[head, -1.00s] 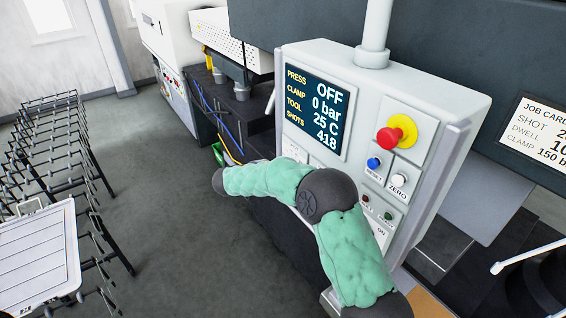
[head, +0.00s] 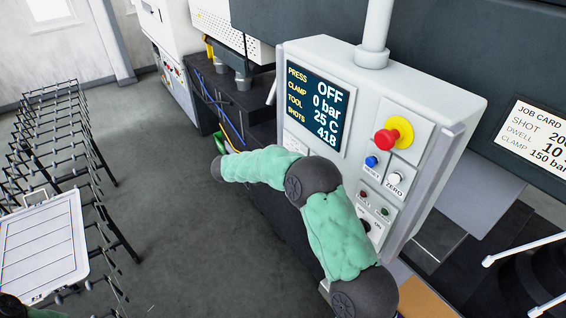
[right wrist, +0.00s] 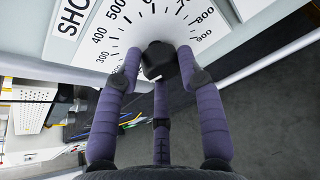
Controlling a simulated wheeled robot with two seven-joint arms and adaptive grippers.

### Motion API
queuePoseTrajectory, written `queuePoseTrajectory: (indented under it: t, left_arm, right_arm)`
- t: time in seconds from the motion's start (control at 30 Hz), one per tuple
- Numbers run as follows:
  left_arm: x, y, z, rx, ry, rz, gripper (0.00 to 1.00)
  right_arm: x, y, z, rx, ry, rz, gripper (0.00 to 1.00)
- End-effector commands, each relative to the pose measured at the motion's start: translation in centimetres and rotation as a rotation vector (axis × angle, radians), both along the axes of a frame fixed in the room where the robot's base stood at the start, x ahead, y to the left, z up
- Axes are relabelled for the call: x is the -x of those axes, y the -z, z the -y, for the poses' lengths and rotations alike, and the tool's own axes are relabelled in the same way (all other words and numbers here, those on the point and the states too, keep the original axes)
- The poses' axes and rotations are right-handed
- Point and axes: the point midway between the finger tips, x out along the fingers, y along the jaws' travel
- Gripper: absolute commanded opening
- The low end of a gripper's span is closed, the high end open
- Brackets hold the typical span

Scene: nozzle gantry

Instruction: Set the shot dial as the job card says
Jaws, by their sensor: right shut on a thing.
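The shot dial (right wrist: 135,32) shows in the right wrist view, a white face with black numbers from about 300 to 900. Its dark knob (right wrist: 158,60) sits between the fingers of my right gripper (right wrist: 160,68), which is shut on it. The fingers cover part of the face, and I cannot read where the knob points. In the head view my green-sleeved right arm hides the dial and gripper. The job card (head: 537,140) at the right reads SHOT 20 with its end cut off by the picture edge, then DWELL 10 and CLAMP 150 bar. My left gripper is out of view.
The control panel (head: 455,95) has a screen (head: 316,105) reading OFF, 0 bar, 25 C and 418. It also carries a red stop button (head: 387,140), a blue reset button (head: 371,161) and a white zero button (head: 395,178). Roller racks (head: 50,130) stand left, beyond clear floor.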

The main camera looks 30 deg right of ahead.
Motion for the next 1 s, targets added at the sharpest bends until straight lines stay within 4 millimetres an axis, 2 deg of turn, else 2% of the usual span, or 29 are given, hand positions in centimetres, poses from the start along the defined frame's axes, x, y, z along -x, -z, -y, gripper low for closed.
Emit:
queuePoseTrajectory:
  t: [0.03,0.07,0.13,0.43,0.57,1.0]
  left_arm:
    - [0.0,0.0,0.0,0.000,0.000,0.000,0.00]
    - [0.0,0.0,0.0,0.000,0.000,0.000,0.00]
    - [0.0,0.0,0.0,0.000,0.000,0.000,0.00]
    - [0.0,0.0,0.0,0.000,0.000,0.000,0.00]
    - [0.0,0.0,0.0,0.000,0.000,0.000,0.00]
    - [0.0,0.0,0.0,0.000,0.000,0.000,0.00]
  right_arm:
    - [0.3,1.0,-0.3,-0.007,-0.002,-0.017,0.06]
    - [0.3,1.0,-0.3,-0.007,-0.002,-0.017,0.41]
    - [0.3,0.9,-0.3,-0.007,-0.001,-0.017,0.60]
    - [0.1,0.4,-0.2,-0.004,0.000,-0.007,0.60]
    - [0.2,-0.1,-1.0,-0.004,0.000,-0.005,0.60]
    - [1.3,-3.3,-8.4,-0.005,-0.004,-0.007,0.60]
